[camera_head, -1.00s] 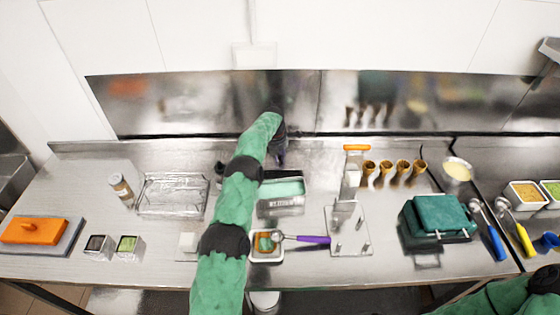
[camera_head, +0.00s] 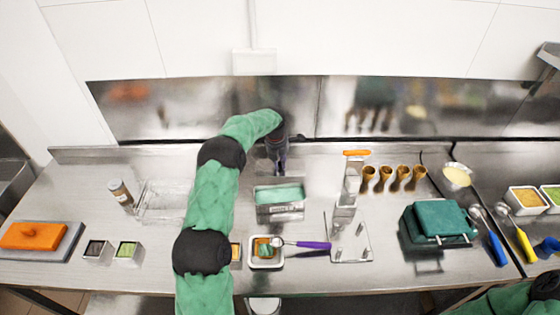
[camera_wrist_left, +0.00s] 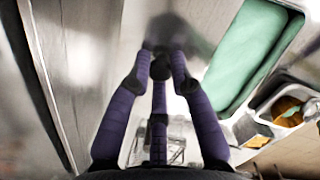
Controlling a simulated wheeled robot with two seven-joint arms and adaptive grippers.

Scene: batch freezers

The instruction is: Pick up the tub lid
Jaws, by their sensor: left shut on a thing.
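My left gripper (camera_head: 278,165) is behind the open metal tub (camera_head: 281,208) of mint-green ice cream. Its purple fingers also show in the left wrist view (camera_wrist_left: 160,62), drawn together at a small dark thing at their tips. I take this for the handle of the tub lid, but the lid's outline is not clear against the shiny steel. The tub stands right of the fingers in the wrist view, its green top (camera_wrist_left: 245,50) uncovered. My right arm shows only at the lower right corner of the head view, its gripper out of frame.
A small tray (camera_head: 267,262) with a purple-handled scoop (camera_head: 312,245) sits in front of the tub. A metal stand (camera_head: 350,240) and several cones (camera_head: 385,178) are to the right. A clear container (camera_head: 160,200) is left of my arm. The steel back wall is close behind the gripper.

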